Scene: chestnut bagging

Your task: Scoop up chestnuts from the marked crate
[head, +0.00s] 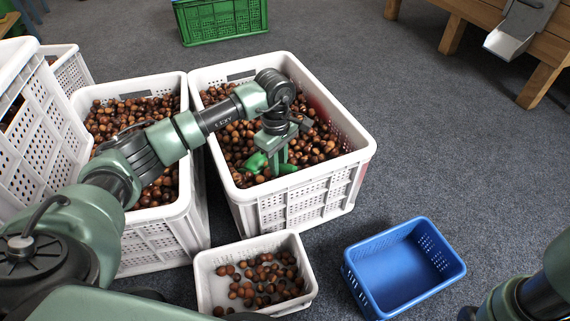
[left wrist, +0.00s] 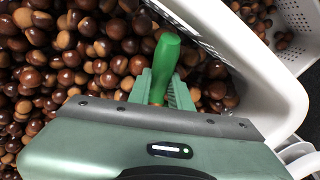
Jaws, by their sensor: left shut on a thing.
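The middle white crate (head: 292,208) is full of brown chestnuts (head: 318,145) and shows a reddish patch near its right corner. My left gripper (head: 277,160) reaches down into it, low over the chestnuts. It is shut on a bright green handle, seemingly that of a scoop (head: 257,163); the handle also shows between the fingers in the left wrist view (left wrist: 165,62). Chestnuts (left wrist: 75,60) lie around it there. The rest of the scoop is hidden. Part of my right arm shows at the lower right, but its gripper is out of view.
A second white crate of chestnuts (head: 163,217) stands close on the left. A small white basket (head: 208,283) with some chestnuts and an empty blue basket (head: 362,283) stand in front. A green crate (head: 221,32) is behind. Floor right of the middle crate is clear.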

